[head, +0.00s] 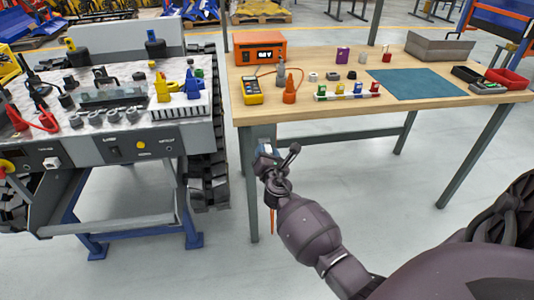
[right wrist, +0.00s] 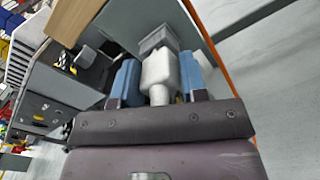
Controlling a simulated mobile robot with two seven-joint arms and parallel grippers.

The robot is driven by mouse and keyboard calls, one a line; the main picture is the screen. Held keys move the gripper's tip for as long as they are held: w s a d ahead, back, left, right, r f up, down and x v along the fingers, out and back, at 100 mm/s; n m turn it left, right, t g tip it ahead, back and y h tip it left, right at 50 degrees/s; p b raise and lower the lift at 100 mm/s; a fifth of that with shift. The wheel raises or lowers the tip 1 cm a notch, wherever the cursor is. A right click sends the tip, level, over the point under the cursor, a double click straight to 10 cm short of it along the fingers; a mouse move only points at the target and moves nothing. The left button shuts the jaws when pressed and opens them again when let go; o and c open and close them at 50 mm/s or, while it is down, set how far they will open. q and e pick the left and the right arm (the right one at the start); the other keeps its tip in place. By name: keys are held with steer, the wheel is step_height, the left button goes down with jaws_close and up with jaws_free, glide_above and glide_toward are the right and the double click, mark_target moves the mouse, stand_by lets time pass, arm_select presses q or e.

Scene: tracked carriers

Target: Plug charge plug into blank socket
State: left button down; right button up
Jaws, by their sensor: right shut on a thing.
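My right gripper (head: 271,158) is in front of the workbench's near left leg, to the right of the tracked carrier (head: 100,200). In the right wrist view its blue-padded fingers (right wrist: 157,82) are shut on the pale grey charge plug (right wrist: 160,70), whose square grey head points away from the gripper. An orange cable (head: 272,222) hangs below the gripper. Which is the blank socket I cannot tell. The plug is apart from the panel. My left gripper is not in view.
The carrier's black track (head: 208,170) lies between panel and gripper. Open floor shows below the bench.

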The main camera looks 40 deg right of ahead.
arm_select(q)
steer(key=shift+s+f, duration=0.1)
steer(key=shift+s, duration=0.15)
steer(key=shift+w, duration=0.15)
arm_select(e)
steer(key=shift+w+d, duration=0.15)
steer(key=shift+w, duration=0.1)
steer(key=o, duration=1)
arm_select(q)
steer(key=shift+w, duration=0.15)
arm_select(e)
steer(key=shift+o, duration=0.2)
steer(key=v, duration=0.4)
steer(key=shift+r+p, duration=0.15)
steer(key=shift+p, duration=0.15)
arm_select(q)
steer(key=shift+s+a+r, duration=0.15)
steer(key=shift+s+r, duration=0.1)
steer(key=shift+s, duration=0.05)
arm_select(e)
steer(key=v, duration=0.6)
steer(key=shift+s+a, duration=0.3)
